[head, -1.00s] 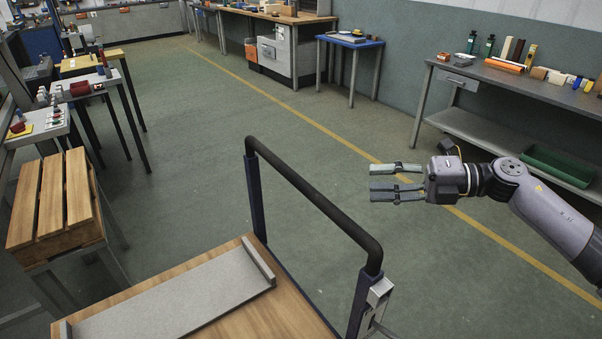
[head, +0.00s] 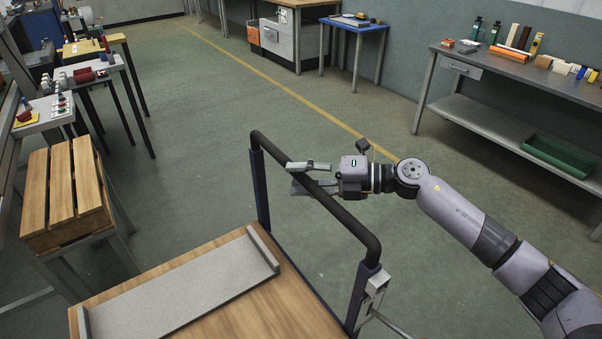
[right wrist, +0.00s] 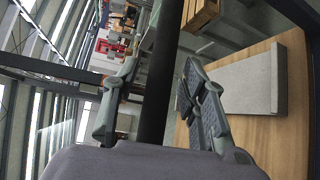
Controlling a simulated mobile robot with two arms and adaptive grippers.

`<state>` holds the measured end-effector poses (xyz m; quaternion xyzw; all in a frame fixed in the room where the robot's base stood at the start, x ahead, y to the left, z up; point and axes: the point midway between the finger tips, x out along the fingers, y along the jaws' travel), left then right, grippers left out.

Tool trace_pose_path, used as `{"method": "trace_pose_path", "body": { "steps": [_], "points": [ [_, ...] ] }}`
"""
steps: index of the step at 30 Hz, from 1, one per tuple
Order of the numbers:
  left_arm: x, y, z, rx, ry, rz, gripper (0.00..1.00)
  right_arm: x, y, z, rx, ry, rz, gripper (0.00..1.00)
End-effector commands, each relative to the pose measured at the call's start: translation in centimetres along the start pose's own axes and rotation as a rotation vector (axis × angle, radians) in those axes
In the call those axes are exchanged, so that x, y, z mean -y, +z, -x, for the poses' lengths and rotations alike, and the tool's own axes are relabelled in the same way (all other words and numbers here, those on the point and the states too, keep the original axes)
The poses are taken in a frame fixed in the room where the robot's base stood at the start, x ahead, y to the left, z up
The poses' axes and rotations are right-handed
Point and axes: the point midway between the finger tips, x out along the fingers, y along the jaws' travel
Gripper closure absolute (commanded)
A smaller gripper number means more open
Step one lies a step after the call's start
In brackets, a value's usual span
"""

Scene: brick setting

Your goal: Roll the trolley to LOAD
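The trolley (head: 250,308) has a wooden deck and a dark push handle (head: 348,226) on blue posts. It stands at the bottom of the head view. My right gripper (head: 303,176) is at the handle's top bar, towards its far end. In the right wrist view the bar (right wrist: 161,75) runs between the two spread fingers, with gaps on both sides. The right gripper is open and not closed on the bar. My left gripper is not in view. No LOAD marking is visible.
A grey tray (head: 178,285) lies on the deck. A wooden crate (head: 66,200) on a stand is close to the trolley's left. A workbench (head: 520,75) stands at the right, a blue table (head: 352,23) at the back. Open floor (head: 210,110) with a yellow line lies beyond the handle.

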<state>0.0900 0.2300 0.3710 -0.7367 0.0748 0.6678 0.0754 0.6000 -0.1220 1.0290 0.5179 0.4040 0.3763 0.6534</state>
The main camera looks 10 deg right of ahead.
Motion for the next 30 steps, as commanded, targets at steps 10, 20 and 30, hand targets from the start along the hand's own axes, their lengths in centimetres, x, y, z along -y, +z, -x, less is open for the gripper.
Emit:
{"method": "trace_pose_path", "body": {
  "steps": [10,20,30],
  "points": [
    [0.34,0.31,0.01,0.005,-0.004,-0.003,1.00,0.02,0.02,-0.16,0.001,0.000,0.000,0.64],
    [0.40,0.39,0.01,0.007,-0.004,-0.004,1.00,0.01,0.02,-0.13,0.001,0.000,0.000,0.86],
    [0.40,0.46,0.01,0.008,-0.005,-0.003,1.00,0.02,0.02,-0.12,0.001,0.000,0.000,1.00]
  ]
}}
